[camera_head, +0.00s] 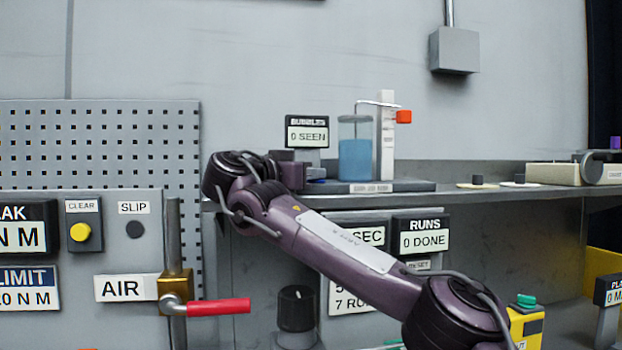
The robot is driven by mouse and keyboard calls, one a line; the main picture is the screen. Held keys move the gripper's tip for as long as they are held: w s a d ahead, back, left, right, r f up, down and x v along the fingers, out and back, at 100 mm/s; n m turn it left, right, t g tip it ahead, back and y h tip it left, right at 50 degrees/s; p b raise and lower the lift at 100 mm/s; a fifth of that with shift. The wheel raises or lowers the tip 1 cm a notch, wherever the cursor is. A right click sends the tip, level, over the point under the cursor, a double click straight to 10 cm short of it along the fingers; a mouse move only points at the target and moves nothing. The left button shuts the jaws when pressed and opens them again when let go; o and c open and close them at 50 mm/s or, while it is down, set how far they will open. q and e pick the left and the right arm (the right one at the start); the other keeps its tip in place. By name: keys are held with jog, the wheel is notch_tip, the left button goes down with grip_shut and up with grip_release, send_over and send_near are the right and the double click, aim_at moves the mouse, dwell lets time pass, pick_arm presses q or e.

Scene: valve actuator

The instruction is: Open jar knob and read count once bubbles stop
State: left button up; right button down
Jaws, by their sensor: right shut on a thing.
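The jar (355,150) stands on the shelf, a clear cylinder mostly full of blue liquid. No bubbles can be made out in it. A thin tube runs from its top to a white post (387,135) with a red-orange piece (403,117). The count display (307,132) behind it reads "BUBBLES 0 SEEN". My right gripper (314,180) is at the left end of the jar's base plate (385,187), left of the jar. It is shut on the jar knob, which the gripper mostly hides; a bit of blue shows there. My left gripper is out of view.
Below the shelf (520,200) is a "RUNS 0 DONE" display (422,237), partly behind my right arm. A red-handled air valve (220,307) sticks out at the lower left. A pegboard (100,140) is on the left. Small discs (478,183) lie on the shelf's right.

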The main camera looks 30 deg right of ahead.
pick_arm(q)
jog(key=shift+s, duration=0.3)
pick_arm(e)
jog(key=shift+m+g+h, duration=0.3)
jog(key=shift+m+g, duration=0.2)
jog(key=shift+g, duration=0.2)
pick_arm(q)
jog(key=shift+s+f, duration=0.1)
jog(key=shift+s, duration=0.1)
pick_arm(e)
jog(key=shift+w+f, duration=0.1)
jog(key=c, duration=1.5)
grip_release()
jog(key=shift+o, duration=0.2)
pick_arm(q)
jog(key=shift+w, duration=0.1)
